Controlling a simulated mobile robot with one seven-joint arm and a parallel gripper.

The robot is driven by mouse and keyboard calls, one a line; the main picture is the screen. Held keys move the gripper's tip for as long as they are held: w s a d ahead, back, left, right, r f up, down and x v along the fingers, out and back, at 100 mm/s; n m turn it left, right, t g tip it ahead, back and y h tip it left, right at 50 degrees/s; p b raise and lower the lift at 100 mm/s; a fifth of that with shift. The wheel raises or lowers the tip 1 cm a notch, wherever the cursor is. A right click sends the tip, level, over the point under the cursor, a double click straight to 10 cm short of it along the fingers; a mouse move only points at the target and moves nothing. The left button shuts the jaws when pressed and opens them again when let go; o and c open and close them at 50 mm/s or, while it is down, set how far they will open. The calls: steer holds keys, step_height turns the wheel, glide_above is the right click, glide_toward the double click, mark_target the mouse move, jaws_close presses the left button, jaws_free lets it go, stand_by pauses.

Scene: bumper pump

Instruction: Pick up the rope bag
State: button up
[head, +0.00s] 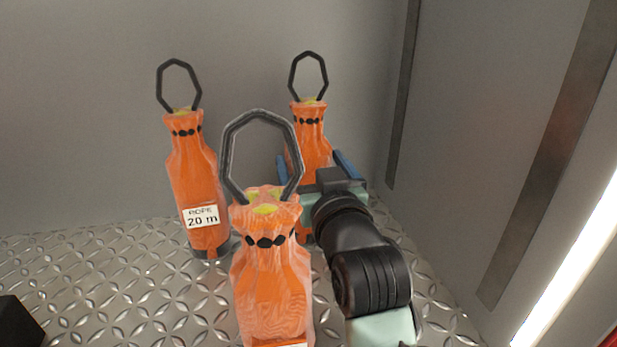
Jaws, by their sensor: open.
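Three orange rope bags with black loop handles stand upright in the head view. The front rope bag (268,280) is nearest, its lower end cut off by the frame edge. The left rope bag (194,176) stands behind it and bears a white label reading "ROPE 20 m". The back right rope bag (309,132) is partly hidden by my gripper and the front bag. My gripper (315,160) is open, with a blue finger on either side of the back right bag's body. Whether the fingers touch it cannot be told.
The bags stand on a metal diamond-plate floor (110,270). A grey wall (90,110) rises close behind them, and a side wall (480,120) stands at the right. A dark object (18,322) lies at the lower left. The floor at the left is mostly clear.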

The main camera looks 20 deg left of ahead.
mark_target(304, 148)
steer(key=x, duration=0.1)
steer(key=p+x, duration=0.2)
steer(key=shift+w+a+r, duration=0.1)
steer(key=shift+a+r, duration=0.2)
steer(key=shift+w+a+f, duration=0.15)
steer(key=shift+w+a, duration=0.05)
steer(key=shift+w, duration=0.15)
jaws_close()
